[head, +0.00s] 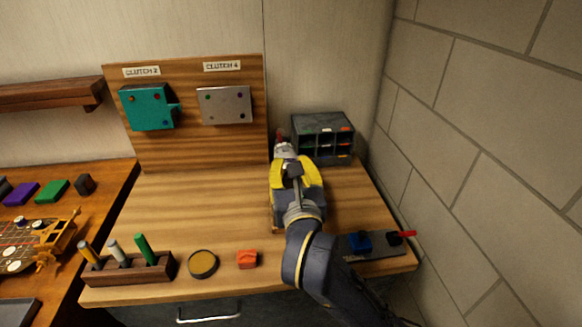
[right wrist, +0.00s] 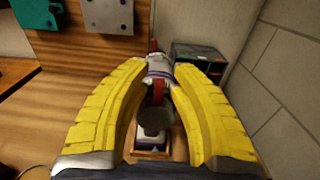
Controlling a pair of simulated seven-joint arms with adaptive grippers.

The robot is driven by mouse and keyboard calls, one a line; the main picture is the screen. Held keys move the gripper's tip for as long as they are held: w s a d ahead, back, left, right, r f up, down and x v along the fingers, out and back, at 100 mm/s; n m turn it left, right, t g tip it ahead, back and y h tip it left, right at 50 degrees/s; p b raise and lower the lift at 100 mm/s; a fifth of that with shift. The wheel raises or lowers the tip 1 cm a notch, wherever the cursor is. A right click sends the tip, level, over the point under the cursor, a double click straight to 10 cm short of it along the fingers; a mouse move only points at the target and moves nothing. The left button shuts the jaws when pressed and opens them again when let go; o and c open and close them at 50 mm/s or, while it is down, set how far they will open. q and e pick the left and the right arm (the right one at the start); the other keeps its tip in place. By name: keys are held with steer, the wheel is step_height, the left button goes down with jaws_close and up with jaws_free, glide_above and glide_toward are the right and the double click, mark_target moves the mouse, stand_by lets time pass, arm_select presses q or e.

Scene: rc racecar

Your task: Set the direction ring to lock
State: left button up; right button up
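My right gripper (head: 288,165) has yellow fingers and reaches over the wooden worktop toward the back. A white and purple tool with a red tip (head: 280,137) sticks out beyond its fingertips. In the right wrist view the tool's body (right wrist: 158,67) lies between the yellow fingertips, with a red part (right wrist: 159,92) and a round grey part (right wrist: 155,121) nearer the camera. The fingertips are close beside the body; I cannot tell whether they press on it. A small wooden base (right wrist: 152,155) shows below. No ring marking is readable. My left gripper is not in view.
A dark drawer cabinet (head: 322,136) stands just behind the tool, near the right wall. A dark plate (head: 375,250) sits at front right.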

steer(key=shift+o, duration=0.8)
steer(key=shift+r, duration=4.95)
